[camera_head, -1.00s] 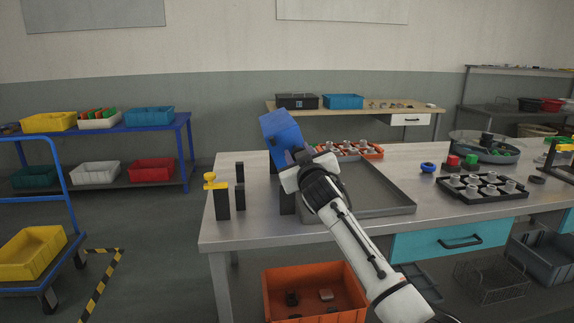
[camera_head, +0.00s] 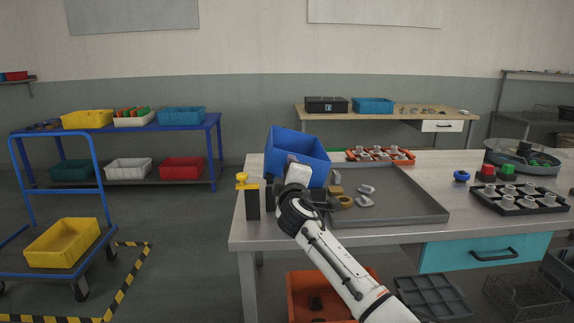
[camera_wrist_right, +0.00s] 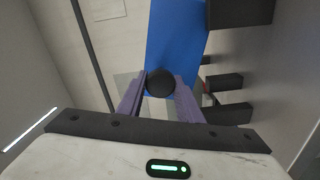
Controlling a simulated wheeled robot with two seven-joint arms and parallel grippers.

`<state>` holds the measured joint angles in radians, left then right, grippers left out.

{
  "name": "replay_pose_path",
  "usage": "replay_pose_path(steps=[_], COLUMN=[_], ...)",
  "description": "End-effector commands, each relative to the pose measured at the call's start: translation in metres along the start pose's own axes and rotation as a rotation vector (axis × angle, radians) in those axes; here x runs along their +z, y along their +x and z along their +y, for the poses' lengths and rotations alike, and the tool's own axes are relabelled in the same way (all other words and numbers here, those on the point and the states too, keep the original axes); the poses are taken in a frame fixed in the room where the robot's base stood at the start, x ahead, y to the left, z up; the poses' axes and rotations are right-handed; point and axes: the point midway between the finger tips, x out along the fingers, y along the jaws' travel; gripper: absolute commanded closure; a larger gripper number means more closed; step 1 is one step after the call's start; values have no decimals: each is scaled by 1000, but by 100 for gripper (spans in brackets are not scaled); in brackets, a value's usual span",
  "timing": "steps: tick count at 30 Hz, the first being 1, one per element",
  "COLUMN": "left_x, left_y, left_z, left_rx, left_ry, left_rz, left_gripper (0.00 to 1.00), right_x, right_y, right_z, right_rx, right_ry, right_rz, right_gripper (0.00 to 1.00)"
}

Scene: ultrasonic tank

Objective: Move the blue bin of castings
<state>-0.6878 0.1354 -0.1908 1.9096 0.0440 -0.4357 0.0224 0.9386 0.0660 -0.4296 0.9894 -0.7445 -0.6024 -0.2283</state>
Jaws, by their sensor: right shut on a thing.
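The blue bin (camera_head: 297,147) is in the head view, tilted a little above the left part of the grey tray (camera_head: 420,195) on the bench. My right gripper (camera_head: 296,168) is at the bin's near side. In the right wrist view, its fingers (camera_wrist_right: 160,88) are shut on a round black knob (camera_wrist_right: 160,82) in front of the bin's blue wall (camera_wrist_right: 172,40). Several castings, grey (camera_head: 364,201) and brass-coloured (camera_head: 345,201), lie in the tray's left part. The bin's inside is mostly hidden. My left gripper is not in view.
A black post with a yellow top (camera_head: 250,196) stands left of the bin, near the bench edge. An orange rack (camera_head: 380,155) is behind the tray, and a black rack (camera_head: 520,198) is to the right. A blue cart (camera_head: 60,262) with a yellow bin stands left.

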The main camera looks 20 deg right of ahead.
Motion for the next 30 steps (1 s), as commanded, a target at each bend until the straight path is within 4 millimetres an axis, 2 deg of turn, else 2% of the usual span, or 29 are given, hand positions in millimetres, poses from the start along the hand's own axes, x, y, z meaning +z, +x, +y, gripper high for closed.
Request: replay_pose_path(steps=[3, 12, 30], left_x=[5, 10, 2], left_y=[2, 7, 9], left_z=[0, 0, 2], left_rx=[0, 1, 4], left_ry=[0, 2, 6], left_rz=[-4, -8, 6], left_gripper=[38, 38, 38], right_x=[1, -1, -2], right_y=[-1, 0, -1], right_z=[-11, -26, -33], right_rx=[0, 1, 0], right_ry=[-85, -239, -299], right_rz=[-6, -12, -13], right_gripper=[100, 100, 100])
